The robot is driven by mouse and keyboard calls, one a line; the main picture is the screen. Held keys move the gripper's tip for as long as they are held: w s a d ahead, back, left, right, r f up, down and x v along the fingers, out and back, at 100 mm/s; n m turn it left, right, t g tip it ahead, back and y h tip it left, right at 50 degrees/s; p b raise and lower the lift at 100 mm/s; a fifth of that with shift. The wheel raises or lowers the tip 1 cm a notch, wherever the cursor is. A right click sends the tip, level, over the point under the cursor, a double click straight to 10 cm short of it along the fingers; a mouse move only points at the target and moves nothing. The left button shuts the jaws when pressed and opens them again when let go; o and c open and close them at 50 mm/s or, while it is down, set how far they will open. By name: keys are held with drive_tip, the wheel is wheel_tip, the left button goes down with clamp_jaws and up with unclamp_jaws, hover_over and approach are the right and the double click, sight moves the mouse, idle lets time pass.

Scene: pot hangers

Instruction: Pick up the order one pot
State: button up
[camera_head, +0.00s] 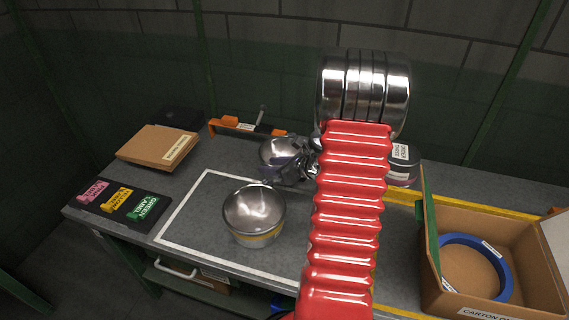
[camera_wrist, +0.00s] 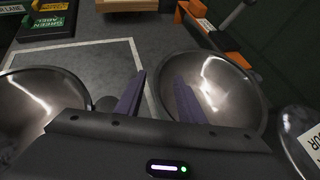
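Several shiny metal pots stand on the grey table. One pot (camera_head: 254,210) with a yellow band sits at the front inside a white outline; it is likely the left pot in the wrist view (camera_wrist: 38,110). Another pot (camera_head: 278,153) stands behind it, beside my gripper (camera_head: 305,157); in the wrist view it is the right pot (camera_wrist: 215,85). There my gripper's two purple fingers (camera_wrist: 160,77) are apart, with the near rim of the right pot between them or just below. Contact cannot be told. I cannot read which pot is order one.
A third pot with a white label (camera_head: 401,152) is partly hidden behind my red arm. An open carton (camera_head: 470,215) holding a blue ring stands at right. A cardboard box (camera_head: 158,146), coloured label cards (camera_head: 118,202) and an orange tool holder (camera_head: 240,126) lie left and behind.

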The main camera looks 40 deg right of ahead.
drive_tip(key=shift+c, duration=0.3)
clamp_jaws()
idle(1.2)
